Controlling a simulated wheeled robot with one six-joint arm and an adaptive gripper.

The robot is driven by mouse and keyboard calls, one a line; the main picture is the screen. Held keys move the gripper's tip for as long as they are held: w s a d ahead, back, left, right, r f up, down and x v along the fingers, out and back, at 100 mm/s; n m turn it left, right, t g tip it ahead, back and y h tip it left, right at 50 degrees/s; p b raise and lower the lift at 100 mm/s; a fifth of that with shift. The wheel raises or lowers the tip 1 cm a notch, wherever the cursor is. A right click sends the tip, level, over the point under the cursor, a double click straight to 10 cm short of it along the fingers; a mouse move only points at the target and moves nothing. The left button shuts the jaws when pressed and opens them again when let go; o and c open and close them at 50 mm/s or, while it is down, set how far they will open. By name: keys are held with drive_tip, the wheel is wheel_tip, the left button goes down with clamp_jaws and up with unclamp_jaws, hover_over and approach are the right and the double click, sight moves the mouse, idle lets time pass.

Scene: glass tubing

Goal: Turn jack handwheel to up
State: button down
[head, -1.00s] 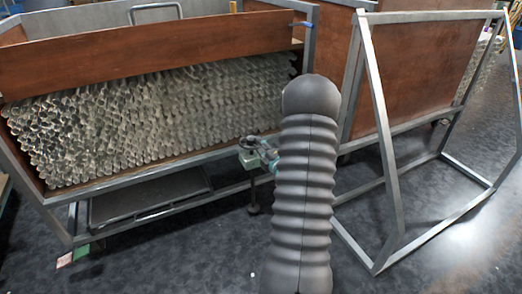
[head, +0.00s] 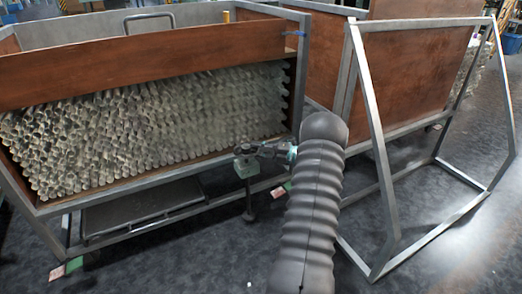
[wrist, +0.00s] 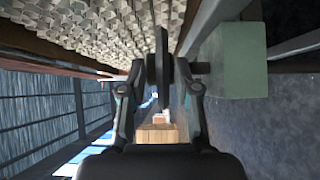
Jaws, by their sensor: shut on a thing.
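The jack (head: 246,170) has a pale green block body on a dark post and foot, at the front right corner of the glass-tubing crate. Its green body also shows at the right in the wrist view (wrist: 236,60). The handwheel (wrist: 163,85) is a dark disc seen nearly edge-on between my fingers, with a short shaft toward the body. My gripper (wrist: 168,68) is shut on the handwheel, one finger on each side. In the head view my gripper (head: 268,150) reaches the jack from the right, and the handwheel is too small to read its setting.
The crate (head: 150,45) of stacked glass tubes stands behind the jack, with a flat tray (head: 145,205) below it. A metal A-frame (head: 375,140) stands to the right of my arm. The dark floor in front is mostly clear.

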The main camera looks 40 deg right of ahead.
drive_tip(key=shift+w+a+f+n+g+y, duration=0.1)
drive_tip(key=shift+a+f+n+g+y, duration=0.2)
drive_tip(key=shift+a+g+y, duration=0.15)
idle(1.1)
drive_tip(key=c, duration=1.2)
unclamp_jaws()
drive_tip(key=o, duration=0.4)
drive_tip(key=shift+w+r, duration=0.1)
drive_tip(key=shift+d+r, duration=0.1)
drive_tip(key=shift+d, duration=0.25)
